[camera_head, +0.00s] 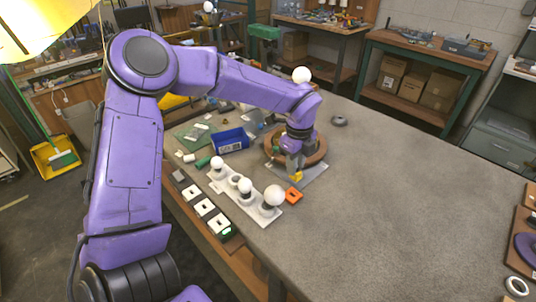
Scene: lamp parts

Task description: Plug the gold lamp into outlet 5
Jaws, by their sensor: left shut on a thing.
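My left gripper (296,174) points down over the table and is shut on a small gold-yellow piece (297,177), held just above a thin grey plate (313,177). Whether this piece belongs to the gold lamp I cannot tell. A small orange square piece (293,195) with a dark centre lies just in front of the gripper. A row of white-topped blocks, perhaps outlets (205,209), runs along the table's front-left edge; the nearest shows a green light (227,231). No outlet numbers are readable. My right gripper is not in view.
A white strip (258,213) with several round white bulbs stands between the blocks and the gripper. A blue bin (230,141) and a brown round base (318,153) are behind. A yellow shade (40,22) fills the upper left corner. The table's right half (410,190) is mostly clear.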

